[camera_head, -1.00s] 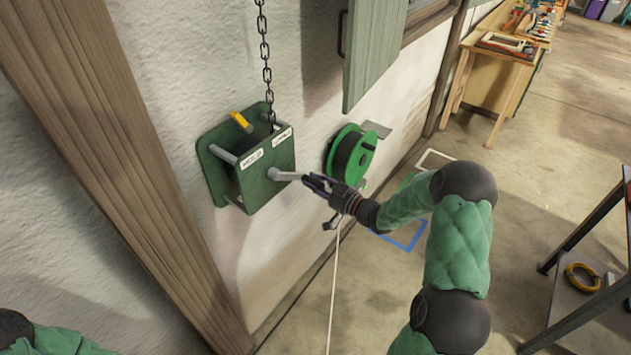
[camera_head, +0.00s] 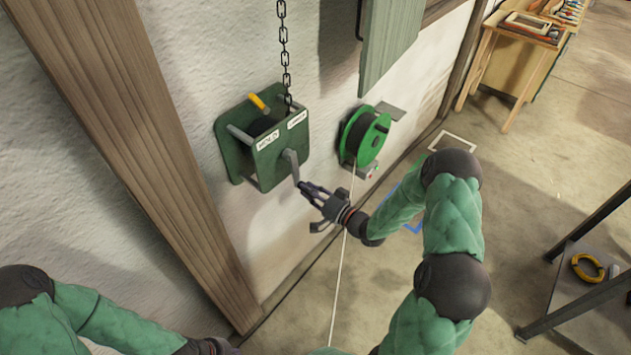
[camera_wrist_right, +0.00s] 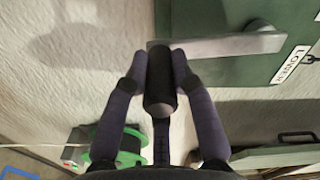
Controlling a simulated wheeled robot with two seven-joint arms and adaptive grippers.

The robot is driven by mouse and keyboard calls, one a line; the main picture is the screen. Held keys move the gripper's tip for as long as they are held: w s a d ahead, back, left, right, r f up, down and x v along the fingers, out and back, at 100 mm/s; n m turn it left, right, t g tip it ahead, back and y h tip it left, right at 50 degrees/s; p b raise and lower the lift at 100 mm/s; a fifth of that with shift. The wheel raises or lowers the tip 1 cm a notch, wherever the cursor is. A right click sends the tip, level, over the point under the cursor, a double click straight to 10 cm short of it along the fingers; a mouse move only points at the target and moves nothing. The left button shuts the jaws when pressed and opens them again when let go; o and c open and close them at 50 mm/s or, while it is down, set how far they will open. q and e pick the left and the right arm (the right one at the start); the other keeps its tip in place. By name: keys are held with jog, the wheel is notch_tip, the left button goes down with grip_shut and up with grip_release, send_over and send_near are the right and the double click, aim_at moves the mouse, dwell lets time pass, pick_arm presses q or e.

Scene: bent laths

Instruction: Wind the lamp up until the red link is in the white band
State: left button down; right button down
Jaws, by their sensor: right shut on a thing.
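The green winch box (camera_head: 272,160) is fixed to the wall, with a dark chain (camera_head: 284,50) rising from it out of the picture. Its grey crank arm (camera_head: 293,166) points down and slightly right from the front plate. My right gripper (camera_head: 306,190) is at the crank's outer end. In the right wrist view its fingers (camera_wrist_right: 161,85) are shut on the black crank grip (camera_wrist_right: 160,80), one on each side. The lamp, the red link and the white band are not in view. My left arm shows at lower left; its gripper is out of view.
A yellow-handled lever (camera_head: 258,102) sticks out of the winch top. A wooden post (camera_head: 130,130) is left of the winch. A green shutter (camera_head: 388,45) hangs above the reel.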

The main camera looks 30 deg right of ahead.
jog(key=shift+s+a+m+p, duration=0.2)
jog(key=shift+s+a+m, duration=0.05)
jog(key=shift+a+m, duration=0.3)
jog(key=shift+s+a+m+p, duration=0.2)
jog(key=shift+a+m, duration=0.25)
jog(key=shift+a, duration=0.15)
jog(key=c, duration=1)
grip_release()
jog(key=v, duration=1.2)
